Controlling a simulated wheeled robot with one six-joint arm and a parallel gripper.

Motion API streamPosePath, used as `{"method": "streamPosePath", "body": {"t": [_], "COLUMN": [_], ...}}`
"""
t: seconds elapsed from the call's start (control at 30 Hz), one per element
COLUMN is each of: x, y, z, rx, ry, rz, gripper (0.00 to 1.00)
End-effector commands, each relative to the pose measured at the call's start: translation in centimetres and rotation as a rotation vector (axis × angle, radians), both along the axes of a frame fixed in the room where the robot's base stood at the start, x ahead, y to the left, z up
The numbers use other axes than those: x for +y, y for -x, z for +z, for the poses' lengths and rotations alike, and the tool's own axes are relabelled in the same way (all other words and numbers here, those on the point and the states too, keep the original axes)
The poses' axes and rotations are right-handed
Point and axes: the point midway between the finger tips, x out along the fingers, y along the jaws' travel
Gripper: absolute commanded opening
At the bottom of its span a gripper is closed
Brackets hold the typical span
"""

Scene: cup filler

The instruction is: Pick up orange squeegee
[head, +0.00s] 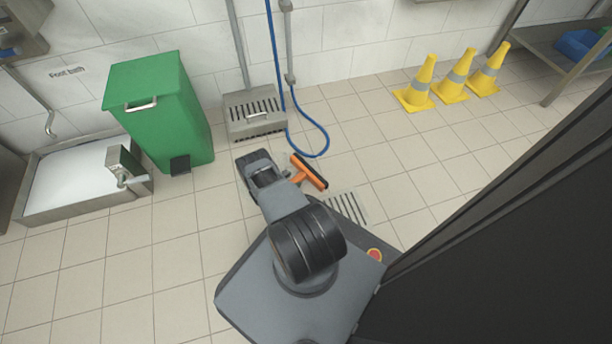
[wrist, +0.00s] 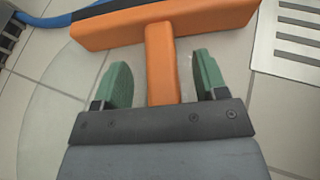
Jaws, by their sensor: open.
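The orange squeegee (head: 301,175) lies on the tiled floor in the head view, partly hidden by my arm. In the wrist view the squeegee (wrist: 162,60) shows its wide orange head across the top and its handle running down the middle. My gripper (wrist: 161,82) is open, with one green finger on each side of the handle. Both fingers stand apart from the handle, with gaps visible. The lower end of the handle is hidden behind the gripper body. In the head view the fingertips are hidden by my arm.
A floor drain grate (head: 347,208) lies right of the squeegee. A blue hose (head: 325,137) curves on the floor behind it, beside a grey metal box (head: 254,116). A green bin (head: 160,110), a foot bath (head: 70,180) and yellow cones (head: 452,87) stand further off.

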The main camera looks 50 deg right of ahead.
Motion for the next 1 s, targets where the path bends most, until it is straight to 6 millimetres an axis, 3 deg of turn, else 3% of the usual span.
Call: {"method": "streamPosePath", "body": {"t": [0.13, 0.4, 1.0], "x": [-1.05, -1.24, -1.21], "y": [0.32, 0.35, 0.35], "z": [-0.54, -0.49, -0.49], "rx": [0.0, 0.001, 0.001], "ry": [0.0, 0.0, 0.0], "rz": [-0.001, 0.0, 0.0], "gripper": [0.66, 0.66, 0.09]}}
